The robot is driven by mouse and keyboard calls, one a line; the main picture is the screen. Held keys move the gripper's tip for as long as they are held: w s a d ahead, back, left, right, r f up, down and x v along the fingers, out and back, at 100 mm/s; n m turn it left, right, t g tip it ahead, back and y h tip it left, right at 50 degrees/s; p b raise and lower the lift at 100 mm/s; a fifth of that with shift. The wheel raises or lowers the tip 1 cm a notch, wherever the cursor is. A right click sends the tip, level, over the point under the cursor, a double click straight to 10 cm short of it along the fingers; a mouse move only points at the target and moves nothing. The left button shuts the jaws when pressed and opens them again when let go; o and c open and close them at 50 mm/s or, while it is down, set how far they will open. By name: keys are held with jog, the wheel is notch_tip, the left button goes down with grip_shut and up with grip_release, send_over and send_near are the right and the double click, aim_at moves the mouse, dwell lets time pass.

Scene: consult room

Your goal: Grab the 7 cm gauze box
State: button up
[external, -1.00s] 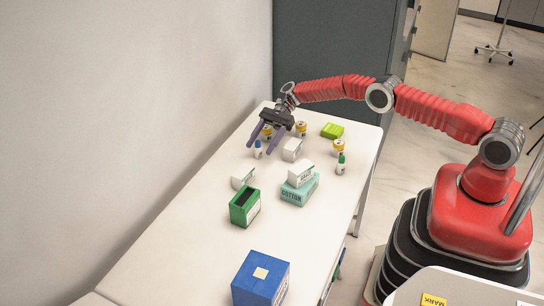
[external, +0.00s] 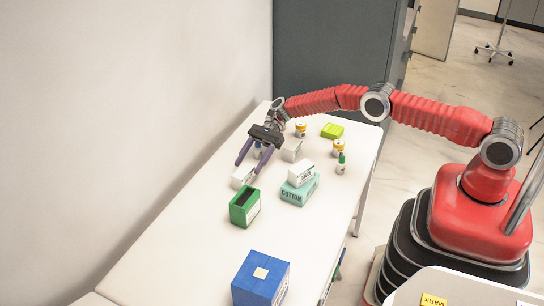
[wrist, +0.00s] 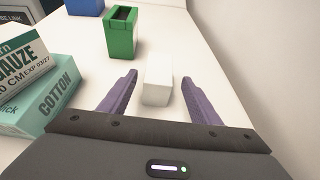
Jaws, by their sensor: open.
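A small white box (external: 241,178) stands on the table near the wall; its print is not readable. In the wrist view the white box (wrist: 157,86) shows a plain face between my finger tips. A third white box, marked GAUZE with "0 CM" legible (wrist: 20,62), lies on the teal cotton box (wrist: 52,104). I cannot read 7 cm on any box. My gripper (external: 247,168) is open and empty, its purple fingers pointing towards the near-wall white box; contact is not visible.
A green open-topped container (external: 245,206) and a blue box (external: 261,278) stand nearer the camera. The wall runs close along the left.

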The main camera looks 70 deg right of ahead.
aim_at(237, 184)
jog(key=shift+x, duration=2.6)
jog(key=shift+s+r, duration=0.1)
jog(key=shift+s, duration=0.05)
jog(key=shift+c, duration=0.6)
jog(key=c, duration=1)
jog(key=shift+c, duration=0.2)
jog(key=shift+r, duration=5)
